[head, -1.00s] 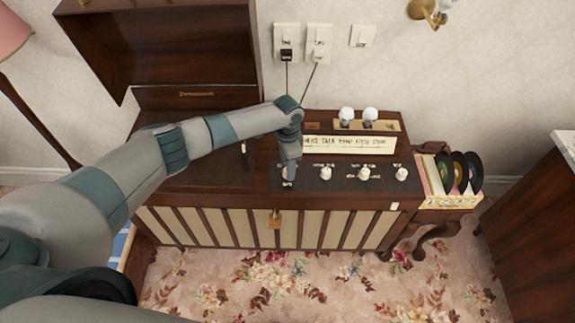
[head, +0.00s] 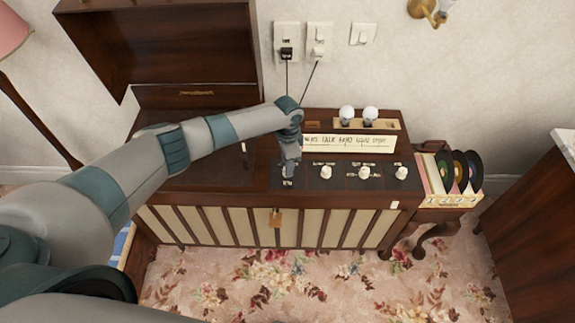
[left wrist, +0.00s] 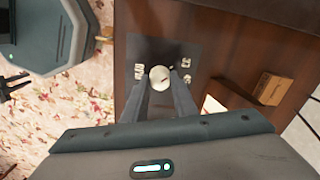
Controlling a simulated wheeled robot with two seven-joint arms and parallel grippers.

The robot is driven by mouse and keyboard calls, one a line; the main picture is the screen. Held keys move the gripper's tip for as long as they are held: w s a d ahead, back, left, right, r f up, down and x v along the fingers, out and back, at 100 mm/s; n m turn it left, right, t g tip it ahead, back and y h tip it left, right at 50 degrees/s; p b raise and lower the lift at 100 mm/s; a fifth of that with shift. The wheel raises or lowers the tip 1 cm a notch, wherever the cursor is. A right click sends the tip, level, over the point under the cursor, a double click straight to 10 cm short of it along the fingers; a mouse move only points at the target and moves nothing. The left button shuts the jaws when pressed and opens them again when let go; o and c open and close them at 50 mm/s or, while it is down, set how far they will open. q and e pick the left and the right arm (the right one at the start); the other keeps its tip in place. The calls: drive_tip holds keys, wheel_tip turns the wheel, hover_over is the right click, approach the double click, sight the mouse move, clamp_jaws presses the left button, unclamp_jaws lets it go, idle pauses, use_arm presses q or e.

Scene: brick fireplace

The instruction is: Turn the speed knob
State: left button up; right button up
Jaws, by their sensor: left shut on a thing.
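My left gripper (head: 289,172) points down at the left end of the dark control panel on the wooden radio console (head: 230,186). In the left wrist view its two fingers (left wrist: 165,88) are shut on a round cream knob (left wrist: 160,77) with small pale labels on both sides. The labels are too small to read. In the head view the gripper hides this knob. Three similar cream knobs stand to the right on the panel: one beside the gripper (head: 325,172), one in the middle (head: 364,173) and one at the right (head: 401,173).
A lit dial strip (head: 350,143) and two white bulbs (head: 358,115) stand behind the knobs. The raised lid (head: 160,50) is at the back left. A record rack (head: 452,185) stands right of the console. Two cords hang from the wall plugs (head: 302,45).

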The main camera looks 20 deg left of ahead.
use_arm(q)
drive_tip(key=m+b, duration=0.1)
drive_tip(key=m, duration=0.3)
drive_tip(key=shift+m+b, duration=0.45)
drive_tip(key=shift+m, duration=1.75)
drive_tip(key=o, duration=1)
drive_tip(key=shift+o, duration=0.2)
drive_tip(key=shift+r, duration=0.1)
